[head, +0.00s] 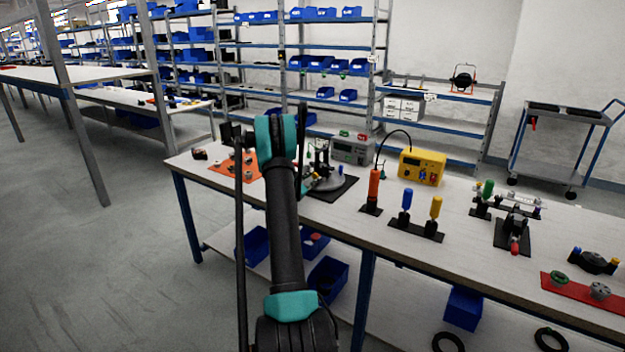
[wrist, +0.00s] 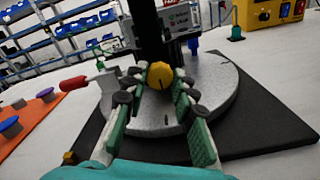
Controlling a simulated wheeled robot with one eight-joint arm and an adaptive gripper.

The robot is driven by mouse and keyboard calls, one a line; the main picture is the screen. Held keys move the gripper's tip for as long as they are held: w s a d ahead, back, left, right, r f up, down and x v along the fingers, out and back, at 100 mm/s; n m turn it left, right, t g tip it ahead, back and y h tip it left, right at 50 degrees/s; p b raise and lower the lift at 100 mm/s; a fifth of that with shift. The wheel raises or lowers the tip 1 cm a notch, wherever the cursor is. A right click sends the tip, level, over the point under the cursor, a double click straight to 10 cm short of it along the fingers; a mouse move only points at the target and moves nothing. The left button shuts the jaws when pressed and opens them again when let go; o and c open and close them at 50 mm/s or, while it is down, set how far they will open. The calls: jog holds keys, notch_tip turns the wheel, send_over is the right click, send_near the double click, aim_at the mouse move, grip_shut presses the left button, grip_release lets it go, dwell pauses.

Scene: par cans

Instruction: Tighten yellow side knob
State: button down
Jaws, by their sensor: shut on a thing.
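The yellow side knob (wrist: 160,76) is round, with a dark line on its face. It sits low on a black upright post (wrist: 152,35) above a round grey disc base (wrist: 215,92) in the wrist view. My gripper (wrist: 158,92) has its green fingers on either side of the knob, with the dark fingertips against it. It is shut on the knob. In the head view my arm hides the knob and the gripper; part of the disc base (head: 338,187) shows just right of the arm.
A black mat (wrist: 262,125) lies under the disc. A red-handled lever (wrist: 74,84) is left of the knob. An orange mat (head: 222,168) with knobs lies at the table's left end. A grey box (head: 350,149) and a yellow box (head: 422,167) stand behind and right.

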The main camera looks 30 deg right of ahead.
jog(key=c, duration=1.2)
grip_release()
jog(key=shift+a, duration=0.15)
jog(key=v, duration=1.1)
jog(key=shift+s+a, duration=0.2)
jog(key=shift+a, duration=0.15)
